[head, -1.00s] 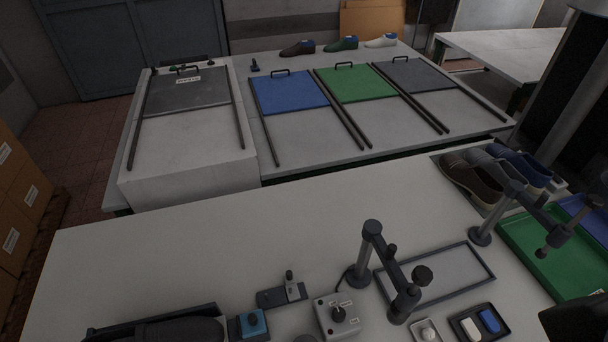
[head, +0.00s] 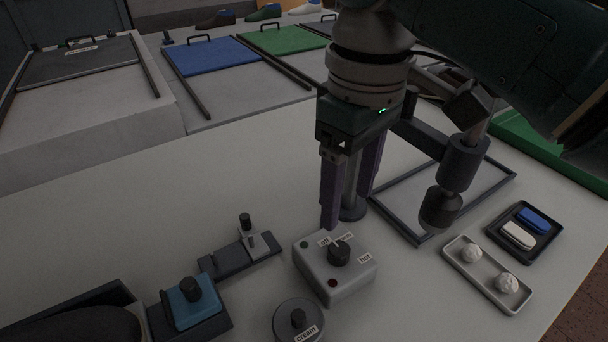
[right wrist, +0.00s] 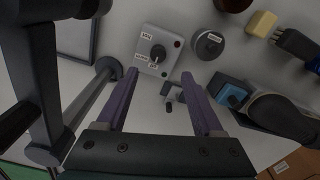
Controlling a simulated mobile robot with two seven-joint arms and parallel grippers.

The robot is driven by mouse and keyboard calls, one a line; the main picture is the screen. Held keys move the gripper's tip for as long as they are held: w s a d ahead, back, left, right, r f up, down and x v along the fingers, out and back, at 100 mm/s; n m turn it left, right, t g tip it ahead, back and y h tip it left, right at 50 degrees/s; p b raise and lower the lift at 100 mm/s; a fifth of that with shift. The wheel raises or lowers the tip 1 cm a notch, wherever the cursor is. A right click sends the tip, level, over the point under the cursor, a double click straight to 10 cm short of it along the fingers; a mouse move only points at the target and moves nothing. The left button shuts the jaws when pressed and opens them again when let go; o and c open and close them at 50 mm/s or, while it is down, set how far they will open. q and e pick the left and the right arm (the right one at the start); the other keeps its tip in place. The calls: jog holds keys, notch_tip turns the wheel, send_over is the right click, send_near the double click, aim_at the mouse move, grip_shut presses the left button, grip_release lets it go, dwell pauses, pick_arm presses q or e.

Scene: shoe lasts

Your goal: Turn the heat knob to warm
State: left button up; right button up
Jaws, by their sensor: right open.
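The heat knob (head: 338,252) is a dark round knob on top of a light grey control box (head: 318,275). Labels reading off, warm and hot surround it, and its pale mark seems to point towards off. The knob also shows in the right wrist view (right wrist: 157,53), just beyond the fingertips. My right gripper (head: 347,208) is open, with two purple fingers pointing down. It is above and behind the box, apart from the knob, with nothing between its fingers. It also shows in the right wrist view (right wrist: 160,76). My left gripper is out of view.
A dark post with an arm (head: 461,165) stands right of the box, close to my gripper. A round pot labelled cream (head: 298,322) is in front. A latch-like fixture (head: 240,255) is left. A tray with white balls (head: 487,275) is right. The bench behind left is clear.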

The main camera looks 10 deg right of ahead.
aim_at(341, 249)
jog(key=f+b, duration=0.2)
jog(key=f, duration=0.8)
jog(key=shift+w+f, duration=0.1)
jog(key=shift+w, duration=0.1)
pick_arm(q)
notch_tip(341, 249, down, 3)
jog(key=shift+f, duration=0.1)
pick_arm(e)
jog(key=shift+c, duration=0.3)
grip_shut()
